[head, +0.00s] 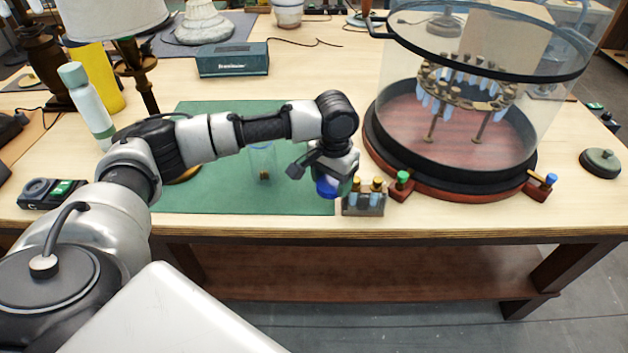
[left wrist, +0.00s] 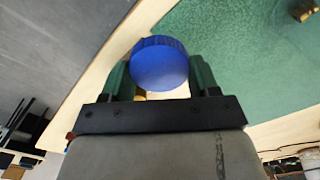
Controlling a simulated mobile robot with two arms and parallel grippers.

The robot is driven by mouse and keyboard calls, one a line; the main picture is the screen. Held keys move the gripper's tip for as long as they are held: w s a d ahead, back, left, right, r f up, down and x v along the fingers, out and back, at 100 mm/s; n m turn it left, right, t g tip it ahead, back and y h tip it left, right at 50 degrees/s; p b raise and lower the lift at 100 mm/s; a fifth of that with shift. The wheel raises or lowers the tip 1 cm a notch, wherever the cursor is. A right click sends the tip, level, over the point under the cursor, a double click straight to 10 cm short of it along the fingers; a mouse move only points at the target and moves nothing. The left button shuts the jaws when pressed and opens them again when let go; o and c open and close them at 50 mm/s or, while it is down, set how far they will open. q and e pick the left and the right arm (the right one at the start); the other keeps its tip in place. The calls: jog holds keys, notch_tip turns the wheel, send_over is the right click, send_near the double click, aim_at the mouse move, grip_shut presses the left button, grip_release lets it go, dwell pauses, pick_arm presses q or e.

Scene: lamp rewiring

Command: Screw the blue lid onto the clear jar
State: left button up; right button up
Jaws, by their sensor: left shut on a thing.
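The blue lid (left wrist: 160,66) is held between the two fingers of my left gripper (left wrist: 160,80) in the left wrist view. In the head view the lid (head: 328,187) shows below my left gripper (head: 335,178), above the mat's front right part. The clear jar (head: 262,158) stands on the green mat, left of the lid and apart from it. A small brass-coloured piece shows at the jar's base; I cannot tell whether it is inside. My left forearm passes close behind or over the jar's top. My right gripper is in neither view.
The green mat (head: 225,195) has free room in front. A small rack (head: 363,203) with brass-topped vials stands just right of the lid. A large glass dome (head: 470,110) on a round dark base fills the right. A white-green bottle (head: 86,105) and lamps stand at left.

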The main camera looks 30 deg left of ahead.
pick_arm(q)
jog(key=shift+s+d+r, duration=0.15)
jog(key=shift+d+r, duration=0.3)
jog(key=shift+d, duration=0.3)
jog(key=shift+s+d+r, duration=0.1)
jog(key=shift+d+r, duration=0.35)
jog(key=shift+d, duration=0.25)
jog(key=shift+s+d+r, duration=0.15)
jog(key=shift+d+r, duration=0.3)
jog(key=shift+d, duration=0.3)
jog(key=s+d+f+n, duration=0.1)
jog(key=s+f, duration=0.1)
jog(key=s, duration=1.1)
jog(key=shift+d, duration=0.4)
jog(key=shift+s, duration=0.1)
